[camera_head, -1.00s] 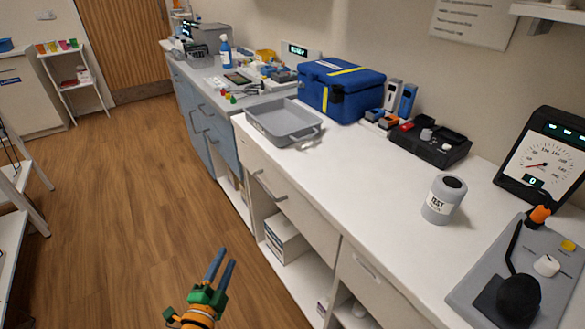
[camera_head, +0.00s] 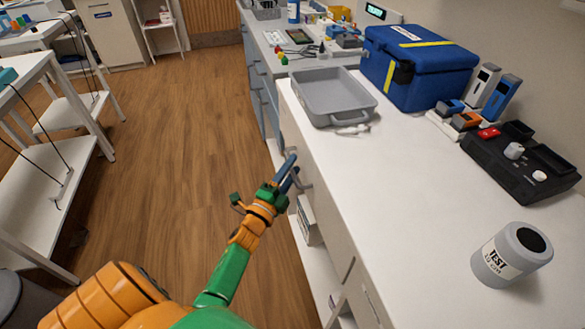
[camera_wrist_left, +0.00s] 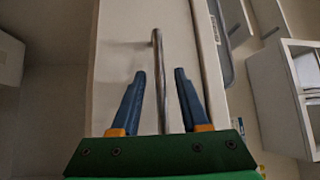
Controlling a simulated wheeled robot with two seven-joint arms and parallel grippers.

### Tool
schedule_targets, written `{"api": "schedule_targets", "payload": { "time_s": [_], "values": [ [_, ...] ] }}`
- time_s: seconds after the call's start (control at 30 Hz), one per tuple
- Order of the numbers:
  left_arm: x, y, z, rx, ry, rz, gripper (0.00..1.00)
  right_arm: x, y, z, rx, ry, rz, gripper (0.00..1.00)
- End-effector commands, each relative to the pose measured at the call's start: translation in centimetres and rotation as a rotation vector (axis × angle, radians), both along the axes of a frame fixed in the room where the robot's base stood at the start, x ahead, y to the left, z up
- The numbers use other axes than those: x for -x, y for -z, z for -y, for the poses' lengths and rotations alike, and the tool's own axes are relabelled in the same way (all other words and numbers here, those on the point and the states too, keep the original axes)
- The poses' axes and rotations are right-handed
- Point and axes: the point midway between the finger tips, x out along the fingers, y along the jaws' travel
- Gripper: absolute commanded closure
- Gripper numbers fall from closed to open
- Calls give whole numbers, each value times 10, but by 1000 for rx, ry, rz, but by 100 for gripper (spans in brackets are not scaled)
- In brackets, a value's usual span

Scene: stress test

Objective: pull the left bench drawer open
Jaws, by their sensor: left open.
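The left bench drawer has a white front (camera_head: 325,212) with a metal bar handle (camera_head: 304,180). The drawer looks shut. My left gripper (camera_head: 290,166) is open at the drawer front, beside the handle. In the left wrist view, my gripper's blue fingers (camera_wrist_left: 160,74) stand on both sides of the handle bar (camera_wrist_left: 157,65), apart from it. The bar runs lengthwise between them, in front of the white drawer front (camera_wrist_left: 120,50). How deep the bar lies between the fingers is hard to tell. My right gripper is not in view.
A white shelf rack (camera_head: 40,210) stands at left. The wooden floor between is clear.

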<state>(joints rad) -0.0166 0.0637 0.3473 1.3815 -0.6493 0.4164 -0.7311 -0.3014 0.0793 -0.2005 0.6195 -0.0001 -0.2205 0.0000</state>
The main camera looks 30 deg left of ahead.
Motion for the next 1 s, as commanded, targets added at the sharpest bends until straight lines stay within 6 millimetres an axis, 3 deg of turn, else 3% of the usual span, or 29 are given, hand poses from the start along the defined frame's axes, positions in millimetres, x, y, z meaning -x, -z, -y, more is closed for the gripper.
{"api": "schedule_targets", "payload": {
  "time_s": [0.23, 0.4, 1.0],
  "values": [
    [-2, 0, 0, 0, 0, -1, 58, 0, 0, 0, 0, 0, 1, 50],
    [-2, 0, 0, 1, 0, -1, 100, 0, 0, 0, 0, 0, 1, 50],
    [-2, 0, 0, 2, 0, -1, 100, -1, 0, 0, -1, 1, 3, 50]
  ]
}}
